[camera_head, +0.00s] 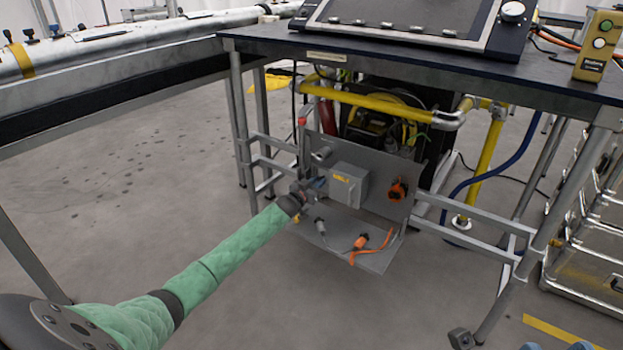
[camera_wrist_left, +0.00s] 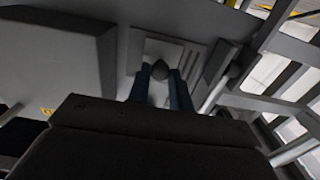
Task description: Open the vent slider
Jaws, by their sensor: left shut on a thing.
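The vent slider shows in the left wrist view as a dark rounded knob (camera_wrist_left: 160,70) in front of a light grey slotted plate (camera_wrist_left: 178,52). My left gripper (camera_wrist_left: 160,88) has its two blue-grey fingers shut on the knob, one on each side. In the head view my left gripper (camera_head: 316,184) is at the left part of the grey panel (camera_head: 385,165) under the table, beside a grey box (camera_head: 348,184). The slider itself is too small and covered to make out there. My right gripper is not in view.
An orange round connector (camera_head: 397,190) sits on the panel right of the box. A grey plug (camera_head: 320,226) and an orange plug (camera_head: 361,241) lie on the lower shelf. Yellow pipes (camera_head: 370,101) run above the panel. The table's frame legs (camera_head: 240,125) stand close on the left.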

